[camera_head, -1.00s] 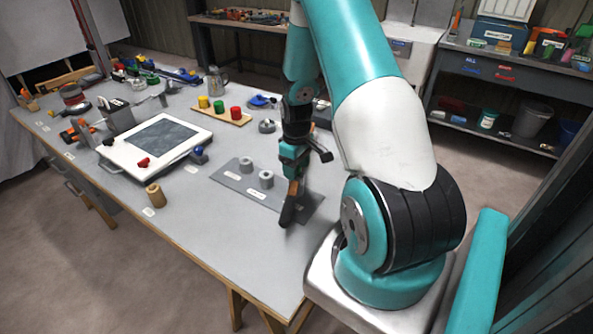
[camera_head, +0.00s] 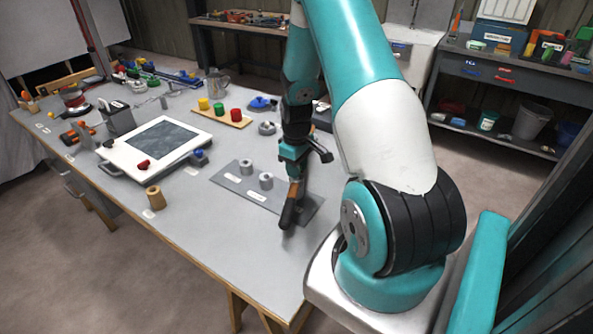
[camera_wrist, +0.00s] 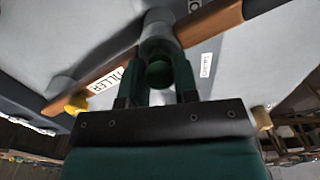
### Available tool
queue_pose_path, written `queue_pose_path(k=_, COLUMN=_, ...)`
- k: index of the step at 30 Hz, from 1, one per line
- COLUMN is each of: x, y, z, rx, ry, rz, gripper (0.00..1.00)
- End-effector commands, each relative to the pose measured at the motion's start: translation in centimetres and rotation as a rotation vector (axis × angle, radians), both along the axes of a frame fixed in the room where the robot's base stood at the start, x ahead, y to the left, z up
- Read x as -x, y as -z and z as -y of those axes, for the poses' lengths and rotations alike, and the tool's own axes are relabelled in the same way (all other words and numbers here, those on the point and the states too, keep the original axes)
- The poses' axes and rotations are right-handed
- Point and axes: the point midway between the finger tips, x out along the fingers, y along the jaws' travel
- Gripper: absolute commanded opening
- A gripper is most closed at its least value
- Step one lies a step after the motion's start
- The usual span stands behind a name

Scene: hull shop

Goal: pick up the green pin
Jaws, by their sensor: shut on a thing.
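In the wrist view my gripper (camera_wrist: 159,85) has its two fingers close on either side of the green pin (camera_wrist: 159,71), whose dark round head shows between them. A grey collar (camera_wrist: 158,28) stands just beyond the pin head, with a brown wooden bar running past it on both sides. I cannot tell how far the pin sits in the collar. In the head view my gripper (camera_head: 293,172) is over the right part of a grey plate (camera_head: 230,180), by the bar's brown handle (camera_head: 290,212). The pin is hidden there.
Two grey rings stand on the plate left of my gripper. Behind is a wooden strip (camera_head: 232,121) with yellow, green and red cylinders. A white framed panel (camera_head: 125,168) and a tan cylinder (camera_head: 155,197) are to the left. The table's front right is clear.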

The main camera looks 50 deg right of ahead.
Motion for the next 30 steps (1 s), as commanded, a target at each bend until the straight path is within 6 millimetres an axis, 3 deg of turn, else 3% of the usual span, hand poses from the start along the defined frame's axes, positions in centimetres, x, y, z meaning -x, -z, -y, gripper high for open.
queue_pose_path(k=8, x=-0.1, y=-4.5, z=0.1, rx=0.005, ry=0.000, rz=0.006, gripper=0.05)
queue_pose_path(k=21, x=-0.1, y=-15.9, z=0.0, rx=0.004, ry=0.000, rz=0.005, gripper=0.05)
queue_pose_path(k=30, x=0.0, y=-19.0, z=0.0, rx=0.001, ry=0.000, rz=0.001, gripper=0.05)
